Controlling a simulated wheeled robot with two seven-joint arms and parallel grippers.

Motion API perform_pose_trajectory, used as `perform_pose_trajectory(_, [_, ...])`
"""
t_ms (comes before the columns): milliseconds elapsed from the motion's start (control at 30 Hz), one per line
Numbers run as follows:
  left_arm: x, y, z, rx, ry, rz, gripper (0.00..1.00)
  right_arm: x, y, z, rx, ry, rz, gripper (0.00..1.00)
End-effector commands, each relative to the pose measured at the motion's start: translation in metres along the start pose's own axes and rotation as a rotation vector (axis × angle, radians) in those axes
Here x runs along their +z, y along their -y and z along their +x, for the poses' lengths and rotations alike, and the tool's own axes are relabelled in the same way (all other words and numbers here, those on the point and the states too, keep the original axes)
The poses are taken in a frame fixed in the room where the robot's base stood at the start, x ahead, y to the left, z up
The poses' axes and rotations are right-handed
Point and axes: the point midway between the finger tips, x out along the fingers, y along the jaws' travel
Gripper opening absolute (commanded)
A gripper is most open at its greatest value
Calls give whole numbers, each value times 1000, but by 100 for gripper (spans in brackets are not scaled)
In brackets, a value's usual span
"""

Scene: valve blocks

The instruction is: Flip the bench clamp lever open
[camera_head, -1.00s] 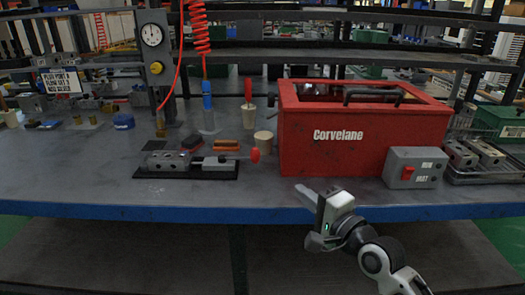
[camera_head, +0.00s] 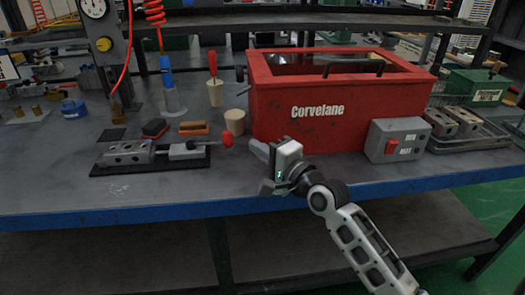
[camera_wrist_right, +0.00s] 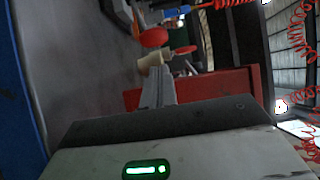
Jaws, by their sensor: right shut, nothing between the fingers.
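The bench clamp (camera_head: 185,151) sits on a black base plate (camera_head: 105,169) beside a grey valve block (camera_head: 127,152). Its lever lies low and points right, ending in a red knob (camera_head: 227,142). The knob also shows in the right wrist view (camera_wrist_right: 153,38), beyond my fingertips. My right gripper (camera_head: 258,150) is shut and empty. It hangs over the front of the bench, to the right of the knob and apart from it. The fingers also show in the wrist view (camera_wrist_right: 160,80). My left gripper is in neither view.
A red Corvelane bin (camera_head: 340,110) stands just behind my right gripper. A grey switch box (camera_head: 394,140) is at its right. A tan cup (camera_head: 235,121) and an orange-brown block (camera_head: 194,128) lie behind the lever. The bench front (camera_head: 190,190) is clear.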

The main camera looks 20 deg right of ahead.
Motion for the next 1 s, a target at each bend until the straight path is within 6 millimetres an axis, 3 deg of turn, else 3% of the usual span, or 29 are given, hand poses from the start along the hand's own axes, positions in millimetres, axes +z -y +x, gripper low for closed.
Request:
perform_pose_trajectory(200, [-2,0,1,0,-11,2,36,0,1,41,-2,0,0,0])
perform_pose_trajectory(400, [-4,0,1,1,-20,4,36,0,0,60,-1,0,0,0])
perform_pose_trajectory(1000, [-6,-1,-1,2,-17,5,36,2,1,63,1,0,0,0])
